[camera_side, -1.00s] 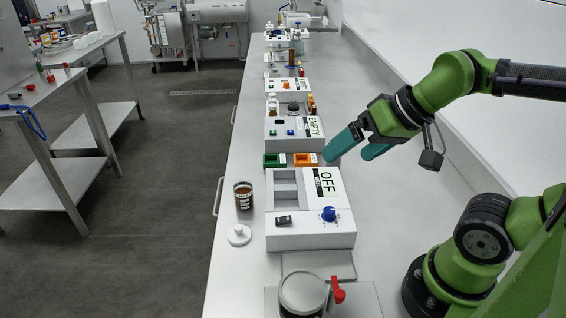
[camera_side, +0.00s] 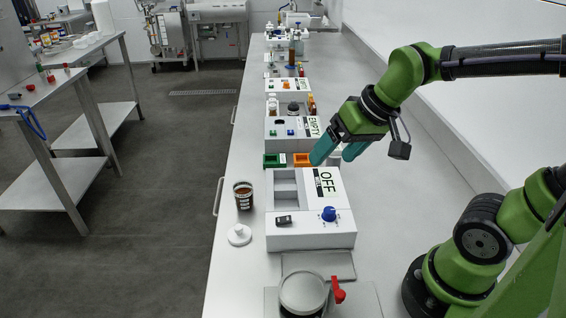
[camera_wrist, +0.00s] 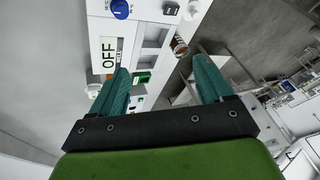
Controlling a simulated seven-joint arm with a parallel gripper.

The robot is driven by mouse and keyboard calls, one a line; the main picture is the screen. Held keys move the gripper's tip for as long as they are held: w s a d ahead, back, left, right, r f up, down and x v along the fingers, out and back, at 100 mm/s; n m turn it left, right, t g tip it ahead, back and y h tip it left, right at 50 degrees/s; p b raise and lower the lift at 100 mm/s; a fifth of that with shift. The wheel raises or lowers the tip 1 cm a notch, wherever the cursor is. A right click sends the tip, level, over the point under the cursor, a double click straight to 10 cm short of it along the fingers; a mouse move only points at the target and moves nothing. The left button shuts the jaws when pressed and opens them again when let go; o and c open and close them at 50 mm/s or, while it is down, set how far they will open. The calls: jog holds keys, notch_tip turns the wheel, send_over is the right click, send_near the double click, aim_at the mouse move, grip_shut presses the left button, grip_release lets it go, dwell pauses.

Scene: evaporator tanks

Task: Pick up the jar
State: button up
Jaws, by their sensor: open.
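A dark brown jar (camera_side: 243,196) with a label stands upright on the bench left of the OFF box in the side view. In the wrist view the jar (camera_wrist: 180,46) is small, beyond the gripper, between the fingers' lines. My gripper (camera_side: 332,154) has teal fingers, apart and empty. It hangs above the far right corner of the OFF box, right of and beyond the jar, not touching it. In the wrist view the two fingers (camera_wrist: 165,80) are spread wide. A white round lid (camera_side: 239,235) with a knob lies on the bench just in front of the jar.
The white OFF box (camera_side: 302,233) with a blue knob and open slots stands right of the jar. Green (camera_side: 272,160) and orange (camera_side: 302,159) trays and the EMPTY box (camera_side: 291,132) sit behind it. A metal pot (camera_side: 303,292) with a red handle stands in front.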

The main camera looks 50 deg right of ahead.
aim_at(244, 196)
jog(key=w+a+f+n+g, duration=0.1)
jog(key=w+f+n, duration=0.1)
jog(key=w+n, duration=0.5)
jog(key=w+a+f+n, duration=0.2)
jog(key=w+f, duration=0.1)
jog(key=w, duration=0.8)
jog(key=x, duration=1.1)
jog(key=shift+s+f, duration=0.1)
jog(key=shift+s+x, duration=0.15)
jog(key=shift+x, duration=1.2)
jog(key=shift+s+x, duration=0.15)
jog(key=shift+x, duration=1.2)
jog(key=shift+a+f, duration=0.1)
